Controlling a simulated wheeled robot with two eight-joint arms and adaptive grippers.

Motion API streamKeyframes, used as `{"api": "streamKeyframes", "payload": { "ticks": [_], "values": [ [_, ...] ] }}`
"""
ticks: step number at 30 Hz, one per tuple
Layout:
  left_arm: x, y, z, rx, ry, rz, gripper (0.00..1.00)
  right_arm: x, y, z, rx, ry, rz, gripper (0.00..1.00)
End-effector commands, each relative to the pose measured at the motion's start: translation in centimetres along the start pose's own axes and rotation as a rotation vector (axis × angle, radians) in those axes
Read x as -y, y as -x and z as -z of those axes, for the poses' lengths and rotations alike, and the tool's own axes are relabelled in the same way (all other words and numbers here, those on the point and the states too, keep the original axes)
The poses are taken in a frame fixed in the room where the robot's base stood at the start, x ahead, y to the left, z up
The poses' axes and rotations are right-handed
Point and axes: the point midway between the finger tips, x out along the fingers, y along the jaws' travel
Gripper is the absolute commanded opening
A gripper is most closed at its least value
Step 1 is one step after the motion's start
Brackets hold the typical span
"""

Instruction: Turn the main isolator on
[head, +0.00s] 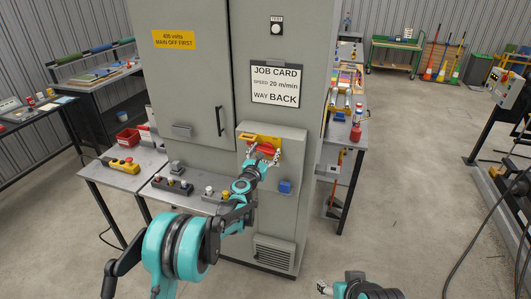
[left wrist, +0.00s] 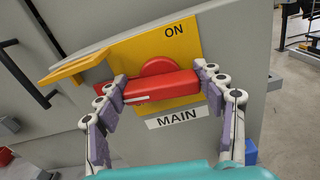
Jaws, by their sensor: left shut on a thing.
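The main isolator is a red rotary handle (left wrist: 165,86) on a yellow plate (left wrist: 183,38), on a grey box on the cabinet front. The plate reads ON at its upper right. A MAIN label (left wrist: 177,117) is below. The handle lies nearly level in the left wrist view, its right end slightly higher. My left gripper (left wrist: 160,80) is shut on the handle, one finger at each end. In the head view my left gripper (head: 263,155) partly covers the handle. Part of my right gripper (head: 325,288) shows at the bottom edge; its jaws are unclear.
A yellow flap (left wrist: 75,66) sticks out left of the handle. A blue block (head: 285,186) is on the lower right of the grey box. The cabinet (head: 190,90) carries a job card (head: 275,86). Benches with small items flank it. The floor at right is largely open.

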Motion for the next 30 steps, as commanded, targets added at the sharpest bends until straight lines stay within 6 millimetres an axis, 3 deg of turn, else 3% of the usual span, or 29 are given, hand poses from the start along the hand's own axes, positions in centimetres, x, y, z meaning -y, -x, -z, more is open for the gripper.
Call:
{"api": "streamKeyframes", "payload": {
  "ticks": [15,30],
  "values": [
    [0.2,0.0,0.2,0.000,-0.368,0.000,0.40,0.0,-1.6,-1.2,0.000,0.000,0.000,0.59],
    [0.2,0.0,0.1,0.000,-0.511,0.000,0.40,0.0,-2.0,-1.4,0.000,0.000,0.000,0.59]
  ]
}}
